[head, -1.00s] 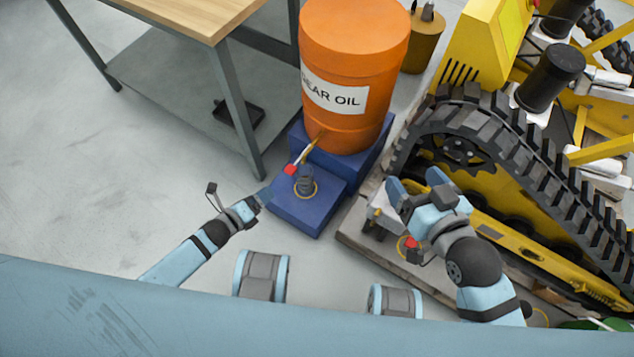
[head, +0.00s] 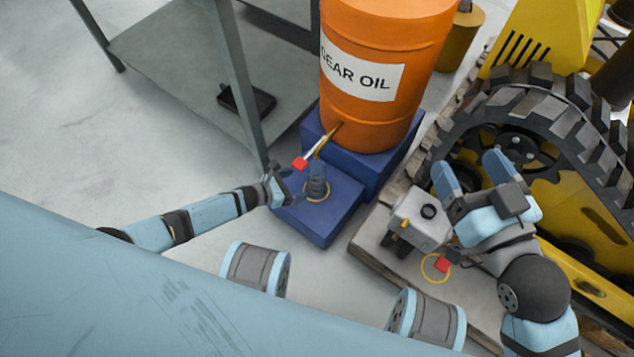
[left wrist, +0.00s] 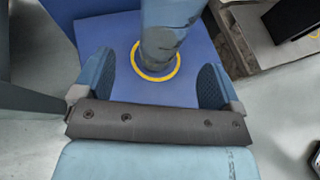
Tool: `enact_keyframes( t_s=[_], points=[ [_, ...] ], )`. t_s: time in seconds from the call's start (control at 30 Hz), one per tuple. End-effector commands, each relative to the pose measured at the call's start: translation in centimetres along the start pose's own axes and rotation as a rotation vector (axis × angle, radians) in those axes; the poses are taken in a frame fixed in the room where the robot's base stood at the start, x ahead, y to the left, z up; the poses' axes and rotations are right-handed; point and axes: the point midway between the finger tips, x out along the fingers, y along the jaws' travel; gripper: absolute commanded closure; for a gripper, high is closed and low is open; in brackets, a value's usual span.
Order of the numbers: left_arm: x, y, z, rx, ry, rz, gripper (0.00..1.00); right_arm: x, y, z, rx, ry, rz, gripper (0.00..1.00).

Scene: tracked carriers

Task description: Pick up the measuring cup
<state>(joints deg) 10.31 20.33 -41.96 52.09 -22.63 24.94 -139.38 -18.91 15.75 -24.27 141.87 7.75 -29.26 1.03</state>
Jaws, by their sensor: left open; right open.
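The measuring cup (head: 317,181) is a blue-grey upright vessel inside a yellow ring on the low blue step (head: 330,222), below the orange drum's tap. My left gripper (head: 289,188) is open just left of the cup. In the left wrist view the cup (left wrist: 164,42) rises ahead of the open left gripper (left wrist: 155,72), between the lines of its two fingers; I cannot tell whether they touch it. Its top is cut off there. My right gripper (head: 471,172) is open and apart from the cup, over the pallet at the right.
The orange gear oil drum (head: 378,115) stands on the higher blue step, its tap with a red end (head: 300,163) close above the cup. A grey canister (head: 415,222) stands on the pallet beside a yellow tracked carrier (head: 590,215). A table leg (head: 236,85) stands behind left.

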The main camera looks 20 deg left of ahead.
Motion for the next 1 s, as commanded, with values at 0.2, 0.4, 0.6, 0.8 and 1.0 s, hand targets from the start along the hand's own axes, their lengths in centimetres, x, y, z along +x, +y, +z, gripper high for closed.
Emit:
enact_keyframes(
  t_s=[0.2, 0.4, 0.6, 0.8, 1.0],
  points=[
    [1.8, 0.0, -0.1, -0.001, 0.0, 0.0, 0.09, 0.2, 0.4, 0.0, -0.046, 0.025, 0.002, 0.21],
    [3.7, -0.3, -0.3, 0.0, -0.001, -0.001, 0.09, 0.3, 0.7, 0.6, -0.086, 0.049, 0.007, 0.21],
    [6.6, -0.4, -0.4, -0.001, -0.001, 0.0, 0.09, 0.7, 1.4, 0.5, -0.19, 0.097, 0.013, 0.21],
    [6.9, -0.4, -0.1, -0.001, 0.001, 0.0, 0.09, 0.7, 1.7, -1.1, -0.232, 0.132, 0.009, 0.21],
    [6.8, -0.4, -0.1, -0.001, 0.0, 0.0, 0.42, 0.5, 1.6, -1.1, -0.224, 0.132, 0.009, 0.21]
  ],
)
